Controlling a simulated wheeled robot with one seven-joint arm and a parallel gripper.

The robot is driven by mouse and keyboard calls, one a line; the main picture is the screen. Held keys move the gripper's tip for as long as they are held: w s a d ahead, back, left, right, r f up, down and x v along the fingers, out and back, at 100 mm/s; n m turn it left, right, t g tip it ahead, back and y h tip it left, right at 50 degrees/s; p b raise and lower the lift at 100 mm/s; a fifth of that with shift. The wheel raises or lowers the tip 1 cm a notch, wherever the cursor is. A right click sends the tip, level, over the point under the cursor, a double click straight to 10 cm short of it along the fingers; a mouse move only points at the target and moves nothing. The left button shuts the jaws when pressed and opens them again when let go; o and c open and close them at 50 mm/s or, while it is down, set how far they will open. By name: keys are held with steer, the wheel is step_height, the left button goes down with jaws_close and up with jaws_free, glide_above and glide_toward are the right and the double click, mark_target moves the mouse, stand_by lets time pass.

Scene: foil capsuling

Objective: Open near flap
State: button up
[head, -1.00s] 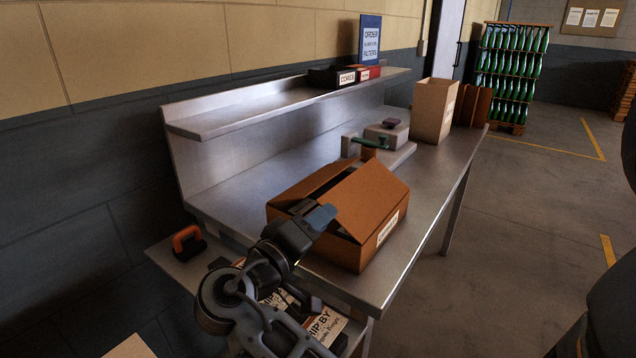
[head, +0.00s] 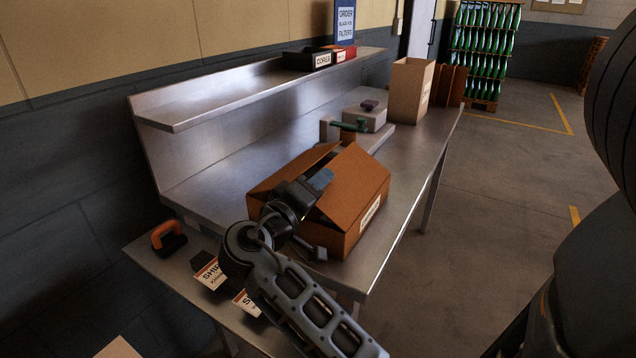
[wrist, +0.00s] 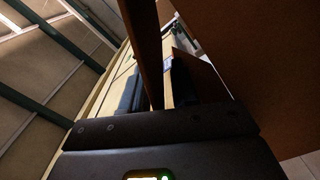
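The brown cardboard box (head: 346,238) stands on the metal bench. A broad flap (head: 358,185) slopes up on its right side, and a narrower raised flap (head: 285,174) shows on its left. My gripper (head: 318,181) is over the near side of the box top and hides part of the opening, so I cannot clearly make out the near flap in the head view. In the wrist view my gripper's two dark fingers (wrist: 156,80) are apart, with a thin brown cardboard panel (wrist: 146,45) running between them. A light gap shows between the panel and the right finger.
Behind the box are a grey-white device (head: 364,118) with a green handle and a tall open carton (head: 411,90). A shelf (head: 230,98) runs along the wall. An orange-handled tool (head: 168,240) and printed labels (head: 209,272) lie on the lower surface at left.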

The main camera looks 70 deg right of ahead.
jaws_close()
stand_by(1.4)
